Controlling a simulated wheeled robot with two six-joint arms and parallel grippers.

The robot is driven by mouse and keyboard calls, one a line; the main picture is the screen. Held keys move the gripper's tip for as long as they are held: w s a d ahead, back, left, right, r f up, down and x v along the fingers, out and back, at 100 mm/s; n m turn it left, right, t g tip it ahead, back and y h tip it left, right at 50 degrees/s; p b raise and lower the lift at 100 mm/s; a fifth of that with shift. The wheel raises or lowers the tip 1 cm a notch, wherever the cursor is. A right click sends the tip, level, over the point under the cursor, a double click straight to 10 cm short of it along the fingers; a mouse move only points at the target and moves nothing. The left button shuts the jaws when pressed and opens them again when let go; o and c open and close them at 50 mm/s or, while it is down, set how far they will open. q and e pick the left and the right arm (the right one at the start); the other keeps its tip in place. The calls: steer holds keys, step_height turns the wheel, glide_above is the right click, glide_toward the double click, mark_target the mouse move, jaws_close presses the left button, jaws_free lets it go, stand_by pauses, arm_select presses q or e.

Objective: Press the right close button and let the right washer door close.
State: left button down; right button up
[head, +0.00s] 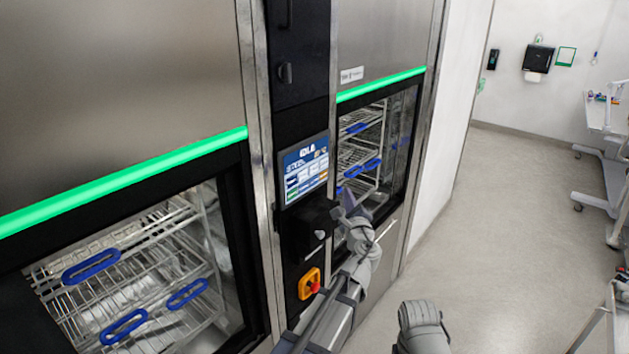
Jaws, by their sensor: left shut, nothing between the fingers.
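The right washer (385,78) has a lit green strip above a dark-framed opening. Racks with blue handles (373,165) show inside it; I cannot tell whether its door is open or shut. My left gripper (349,204) is shut and empty, in front of the lower left part of this opening, just right of the control column. The column holds a lit touchscreen (304,170) and a black box (308,216) below it. I cannot make out which control is the right close button. A grey part of my right arm shows at the bottom; its gripper is out of view.
The left washer (120,80) also has a green strip and racks inside. An orange and red emergency stop (310,284) sits low on the column, close to my left arm. Open floor (510,210) lies to the right, with wheeled carts at the far right edge.

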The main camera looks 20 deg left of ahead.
mark_target(314, 181)
arm_select(q)
steer(key=shift+w+a, duration=0.5)
steer(key=shift+a, duration=0.9)
steer(key=shift+w+a, duration=0.5)
steer(key=shift+a, duration=0.85)
steer(key=shift+w+a, duration=0.5)
steer(key=shift+a, duration=0.9)
steer(key=shift+a, duration=0.1)
steer(key=shift+w+a, duration=0.15)
steer(key=shift+a, duration=0.15)
